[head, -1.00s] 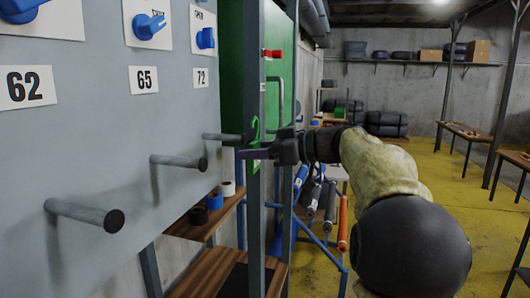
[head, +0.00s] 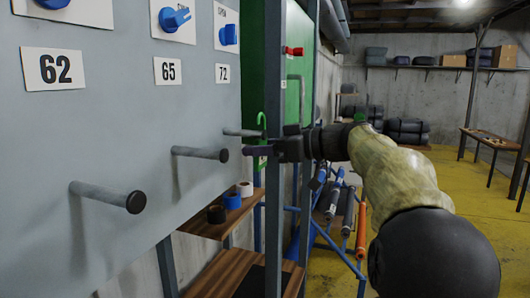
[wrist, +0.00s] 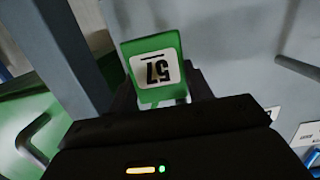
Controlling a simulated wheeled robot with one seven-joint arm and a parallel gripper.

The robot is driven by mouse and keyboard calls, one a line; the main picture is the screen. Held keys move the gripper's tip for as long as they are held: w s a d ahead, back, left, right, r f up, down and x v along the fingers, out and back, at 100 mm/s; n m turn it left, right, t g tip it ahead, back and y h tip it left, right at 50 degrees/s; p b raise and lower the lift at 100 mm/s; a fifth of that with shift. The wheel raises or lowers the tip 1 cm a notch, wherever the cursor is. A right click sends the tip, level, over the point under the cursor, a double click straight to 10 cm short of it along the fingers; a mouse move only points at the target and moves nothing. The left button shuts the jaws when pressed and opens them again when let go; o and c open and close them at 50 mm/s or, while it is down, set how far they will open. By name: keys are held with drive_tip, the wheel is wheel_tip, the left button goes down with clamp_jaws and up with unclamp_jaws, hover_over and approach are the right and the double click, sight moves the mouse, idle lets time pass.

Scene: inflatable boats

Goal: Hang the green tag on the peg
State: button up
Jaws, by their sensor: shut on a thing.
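The green tag with a white label reading 57 (wrist: 152,72) is in my gripper; the label is upside down in the wrist view. In the head view, the tag's green loop (head: 261,120) stands above the dark jaws of my gripper (head: 256,151). My gripper is shut on the tag. Three grey pegs with dark ends stick out from the grey panel: a near one (head: 105,195), a middle one (head: 198,153) and a far one (head: 240,132). The jaws are close to the far peg in the picture; I cannot tell whether the tag touches it.
The panel (head: 120,120) carries labels 62, 65 and 72, with blue knobs above. A grey post (head: 273,205) and a green cabinet (head: 299,60) stand beyond it. A wooden shelf (head: 215,228) with tape rolls is below.

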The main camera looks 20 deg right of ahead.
sight(260, 160)
drive_tip(key=shift+s+a+f+b, duration=0.15)
drive_tip(key=shift+s+a+b, duration=0.45)
drive_tip(key=shift+s+b, duration=0.3)
drive_tip(key=shift+w+f+b, duration=0.1)
drive_tip(key=shift+f+b, duration=0.45)
drive_tip(key=shift+f, duration=0.45)
drive_tip(key=o, duration=1)
drive_tip(key=shift+o, duration=0.2)
drive_tip(key=shift+d, duration=0.1)
drive_tip(key=b+v, duration=0.2)
drive_tip(key=v, duration=1.5)
drive_tip(key=shift+b, duration=0.3)
